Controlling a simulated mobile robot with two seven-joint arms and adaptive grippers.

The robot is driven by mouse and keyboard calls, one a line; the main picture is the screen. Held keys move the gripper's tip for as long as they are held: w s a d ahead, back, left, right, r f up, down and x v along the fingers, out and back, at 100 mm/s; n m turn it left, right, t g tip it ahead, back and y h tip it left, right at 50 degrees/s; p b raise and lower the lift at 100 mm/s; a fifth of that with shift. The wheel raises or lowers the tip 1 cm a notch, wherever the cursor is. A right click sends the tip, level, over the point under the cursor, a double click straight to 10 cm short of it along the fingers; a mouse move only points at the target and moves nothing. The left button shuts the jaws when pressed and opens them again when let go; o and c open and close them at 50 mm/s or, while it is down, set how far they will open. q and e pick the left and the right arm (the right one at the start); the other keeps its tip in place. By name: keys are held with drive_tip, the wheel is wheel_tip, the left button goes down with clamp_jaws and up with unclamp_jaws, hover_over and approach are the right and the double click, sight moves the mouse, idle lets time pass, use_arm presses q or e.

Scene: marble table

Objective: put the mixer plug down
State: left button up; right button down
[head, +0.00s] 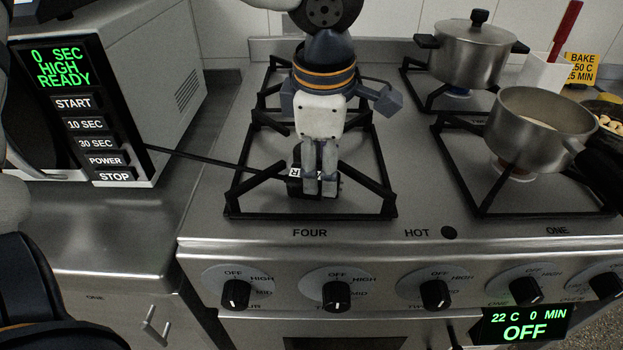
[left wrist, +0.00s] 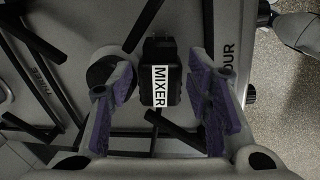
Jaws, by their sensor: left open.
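The mixer plug is a small black block with a white label reading MIXER. In the left wrist view the plug (left wrist: 174,85) lies between my left gripper's two purple-padded fingers, with a gap on each side. In the head view the plug (head: 295,186) is at the front of the burner marked FOUR, partly hidden behind the fingers. My left gripper (head: 320,186) points down over it and is open. Whether the plug touches the grate or the hob plate cannot be told. My right gripper is not in view.
A black grate (head: 378,190) surrounds the spot. A dark cord (head: 195,158) runs in from the left, past the microwave (head: 150,85). A saucepan (head: 535,125) and a lidded pot (head: 470,55) stand on the right burners. Knobs (head: 336,293) line the stove front.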

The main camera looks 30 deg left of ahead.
use_arm(q)
drive_tip(key=f, duration=0.3)
drive_tip(key=shift+w+f, duration=0.2)
drive_tip(key=shift+w, duration=0.05)
drive_tip(key=c, duration=0.9)
drive_tip(key=shift+c, duration=0.2)
drive_tip(key=shift+r, duration=0.1)
drive_tip(key=shift+r, duration=0.3)
wheel_tip(320, 180, up, 3)
drive_tip(key=shift+f, duration=0.1)
drive_tip(key=s+d+r, duration=0.2)
drive_tip(key=s+r, duration=0.7)
drive_tip(key=s, duration=0.4)
drive_tip(key=shift+s+r, duration=0.25)
drive_tip(key=shift+s, duration=0.15)
